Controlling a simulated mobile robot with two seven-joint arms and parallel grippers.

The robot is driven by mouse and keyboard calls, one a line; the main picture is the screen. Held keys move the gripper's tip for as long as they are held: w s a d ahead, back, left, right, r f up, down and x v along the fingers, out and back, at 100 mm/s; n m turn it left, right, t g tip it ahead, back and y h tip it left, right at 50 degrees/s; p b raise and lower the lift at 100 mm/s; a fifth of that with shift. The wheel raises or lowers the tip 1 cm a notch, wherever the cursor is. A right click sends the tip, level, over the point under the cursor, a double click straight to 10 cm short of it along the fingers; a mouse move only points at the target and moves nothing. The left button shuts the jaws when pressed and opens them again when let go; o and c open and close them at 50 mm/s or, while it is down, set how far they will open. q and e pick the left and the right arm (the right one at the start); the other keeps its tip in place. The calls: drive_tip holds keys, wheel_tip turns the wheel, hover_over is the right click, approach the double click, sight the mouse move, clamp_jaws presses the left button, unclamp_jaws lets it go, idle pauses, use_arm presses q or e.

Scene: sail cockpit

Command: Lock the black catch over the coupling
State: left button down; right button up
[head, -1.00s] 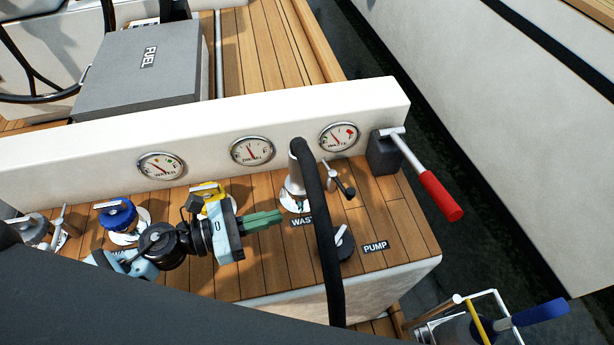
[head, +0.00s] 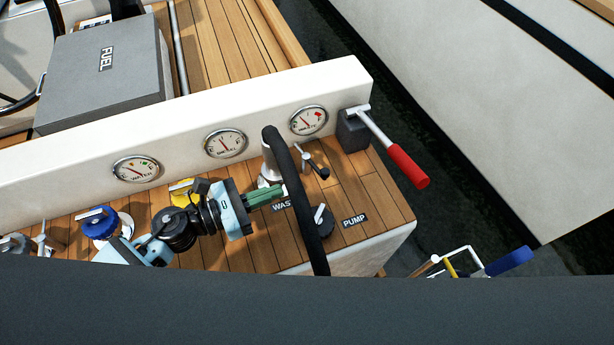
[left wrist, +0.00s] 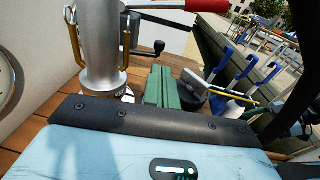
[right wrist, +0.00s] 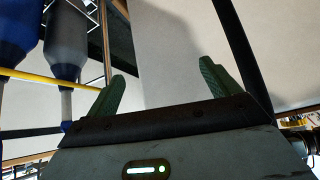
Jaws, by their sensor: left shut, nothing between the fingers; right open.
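The silver coupling (head: 272,160) stands on the deck at the WASTE label, with the black hose (head: 300,190) arching from its top. In the left wrist view the coupling (left wrist: 100,45) has brass arms at its sides. Beside it is a metal lever with a black knob (head: 323,173), apparently the black catch; its knob also shows in the left wrist view (left wrist: 158,47). My left gripper (head: 284,192) is shut and empty, its green fingers low beside the coupling, partly behind the hose. My right gripper (right wrist: 163,72) is open and empty, away from the coupling.
A red-handled lever (head: 405,165) sticks out at the console's right end. A PUMP fitting (head: 320,220) lies right of the hose. Blue (head: 100,222) and yellow (head: 182,190) fittings stand to the left. Gauges line the white wall (head: 180,150). Blue-handled items (head: 510,262) hang at lower right.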

sight(321, 175)
use_arm(q)
drive_tip(key=p+x, duration=0.1)
drive_tip(key=x, duration=0.7)
drive_tip(key=shift+w+r, duration=0.1)
drive_tip(key=shift+w+d, duration=0.15)
drive_tip(key=shift+d, duration=0.15)
